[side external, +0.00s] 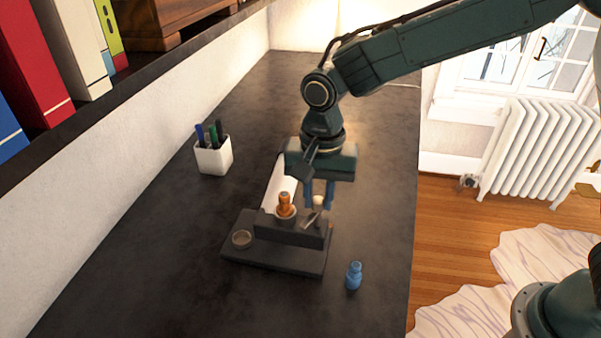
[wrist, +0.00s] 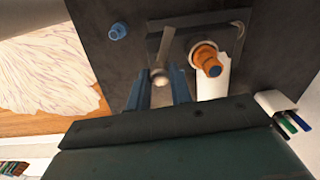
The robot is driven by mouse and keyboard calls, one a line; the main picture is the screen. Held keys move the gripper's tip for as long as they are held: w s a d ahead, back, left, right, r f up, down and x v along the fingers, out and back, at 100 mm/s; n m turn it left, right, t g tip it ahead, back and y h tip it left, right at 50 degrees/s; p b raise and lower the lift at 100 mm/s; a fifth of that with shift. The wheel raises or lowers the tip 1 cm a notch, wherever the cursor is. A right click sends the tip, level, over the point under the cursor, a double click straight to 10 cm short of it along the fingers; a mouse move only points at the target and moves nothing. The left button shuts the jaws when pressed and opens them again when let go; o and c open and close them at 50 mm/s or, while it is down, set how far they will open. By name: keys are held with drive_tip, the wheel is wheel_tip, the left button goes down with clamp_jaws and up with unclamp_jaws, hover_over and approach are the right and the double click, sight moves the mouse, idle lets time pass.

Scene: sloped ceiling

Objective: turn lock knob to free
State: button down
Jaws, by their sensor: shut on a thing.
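The lock knob (side external: 319,201) is a small cream ball on a grey metal lever, on top of a dark fixture (side external: 270,262). My gripper (side external: 319,203) points down with its blue fingers at the knob and is shut on it. In the wrist view the knob (wrist: 160,80) shows between the two fingertips (wrist: 160,82), with the flat lever (wrist: 162,46) running away from it. An orange stepped piece (side external: 285,204) stands upright in the fixture beside the knob; it also shows in the wrist view (wrist: 207,60). The fingers partly hide the knob's contact sides.
A round, empty-looking recess (side external: 242,238) is at the fixture's front left. A loose blue piece (side external: 354,276) stands on the dark tabletop (side external: 160,265) to the right. A white pen cup (side external: 213,157) stands at the back left. A white sheet or block (side external: 279,184) lies behind the fixture.

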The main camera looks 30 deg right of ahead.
drive_tip(key=shift+n, duration=2.3)
drive_tip(key=c, duration=1.3)
unclamp_jaws()
drive_tip(key=shift+o, duration=0.2)
drive_tip(key=shift+r, duration=0.1)
wheel_tip(320, 180, up, 14)
drive_tip(key=shift+d, duration=0.1)
